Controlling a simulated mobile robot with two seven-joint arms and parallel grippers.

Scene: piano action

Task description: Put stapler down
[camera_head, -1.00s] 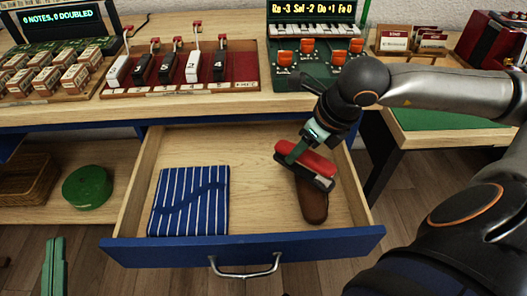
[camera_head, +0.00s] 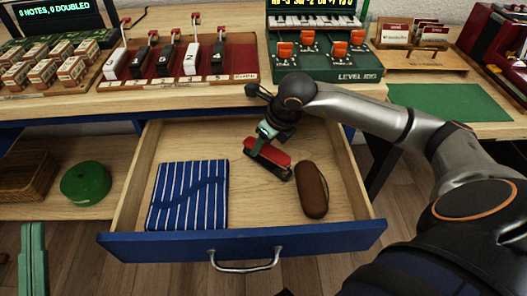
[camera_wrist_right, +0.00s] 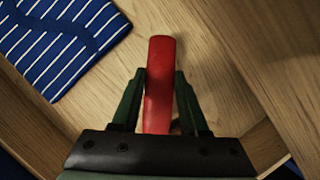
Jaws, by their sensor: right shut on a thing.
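A red and black stapler (camera_head: 267,160) is in the open drawer, between the striped cloth and the brown case. My right gripper (camera_head: 260,148) is shut on it from above and behind. In the right wrist view the stapler's red top (camera_wrist_right: 159,85) lies between the two green fingers of my right gripper (camera_wrist_right: 152,90). It is low over or touching the drawer floor; I cannot tell which. My left gripper (camera_head: 33,262) shows only in part at the lower left edge of the head view, and its opening cannot be judged.
The blue-fronted drawer (camera_head: 240,243) holds a blue striped folded cloth (camera_head: 188,195) at left and a brown case (camera_head: 312,190) at right. Bare drawer floor (camera_head: 262,205) shows between them. The desk edge overhangs the drawer's back. A green round tin (camera_head: 85,183) sits on the left shelf.

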